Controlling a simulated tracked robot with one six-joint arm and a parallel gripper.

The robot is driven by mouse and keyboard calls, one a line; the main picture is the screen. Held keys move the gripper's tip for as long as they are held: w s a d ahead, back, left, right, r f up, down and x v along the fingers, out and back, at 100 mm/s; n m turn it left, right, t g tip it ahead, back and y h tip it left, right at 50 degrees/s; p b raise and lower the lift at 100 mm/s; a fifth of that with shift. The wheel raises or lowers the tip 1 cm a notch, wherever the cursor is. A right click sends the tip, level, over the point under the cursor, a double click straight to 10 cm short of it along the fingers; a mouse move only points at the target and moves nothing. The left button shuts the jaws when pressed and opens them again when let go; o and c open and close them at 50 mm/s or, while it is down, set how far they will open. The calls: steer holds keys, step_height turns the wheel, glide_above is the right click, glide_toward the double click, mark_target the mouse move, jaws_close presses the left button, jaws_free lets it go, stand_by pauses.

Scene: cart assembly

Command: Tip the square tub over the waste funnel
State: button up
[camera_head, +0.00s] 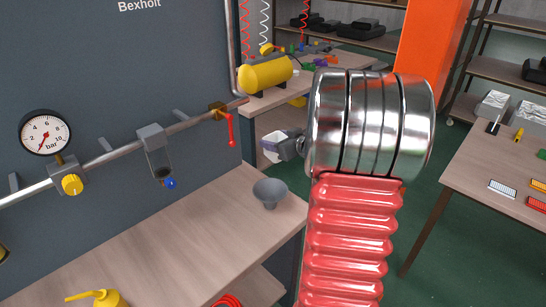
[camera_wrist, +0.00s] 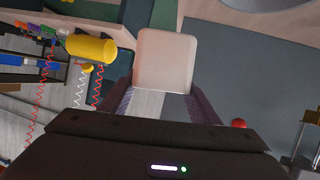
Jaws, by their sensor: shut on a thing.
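The square tub (camera_head: 271,146) is small and whitish, in the middle of the head view. My gripper (camera_head: 288,147) is shut on it from the right and holds it in the air. In the wrist view the tub (camera_wrist: 165,60) shows as a pale rounded square between the dark fingers of my gripper (camera_wrist: 163,104). Its contents and exact tilt cannot be told. The waste funnel (camera_head: 270,191) is a grey cone on the near bench, below the tub in the head view. The gap in depth between them is unclear.
A pipe with a pressure gauge (camera_head: 45,132) and a red-handled valve (camera_head: 230,128) runs along the wall panel at the left. The wooden bench (camera_head: 190,235) is mostly clear around the funnel. A yellow tank (camera_head: 265,73) stands behind. Another table (camera_head: 500,165) is at the right.

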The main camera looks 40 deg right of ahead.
steer(key=s+n+y, duration=0.2)
steer(key=s+y, duration=0.1)
steer(key=shift+s+f+n, duration=0.2)
steer(key=shift+s+n, duration=0.05)
steer(key=shift+n, duration=0.05)
steer(key=a+n, duration=0.1)
steer(key=a+n+y, duration=0.1)
steer(key=a, duration=0.1)
steer(key=s+a+f+y, duration=0.1)
steer(key=shift+s+a+n, duration=0.1)
steer(key=shift+a+n, duration=0.3)
steer(key=shift+s, duration=0.1)
steer(key=shift+f, duration=0.1)
steer(key=shift+a+f+n+t+h, duration=0.1)
steer(key=shift+f+n+t+h, duration=0.1)
steer(key=shift+f+n+h, duration=0.4)
steer(key=shift+a+f+n+t+h, duration=0.15)
steer(key=shift+f+n, duration=0.25)
steer(key=shift+n, duration=0.5)
steer(key=shift+s+a+f+n+t+h, duration=0.1)
steer(key=shift+f+n+t+h, duration=0.15)
steer(key=shift+n, duration=0.25)
steer(key=shift+a+n+t+h, duration=0.1)
steer(key=shift+n+h, duration=0.2)
steer(key=shift+n, duration=0.2)
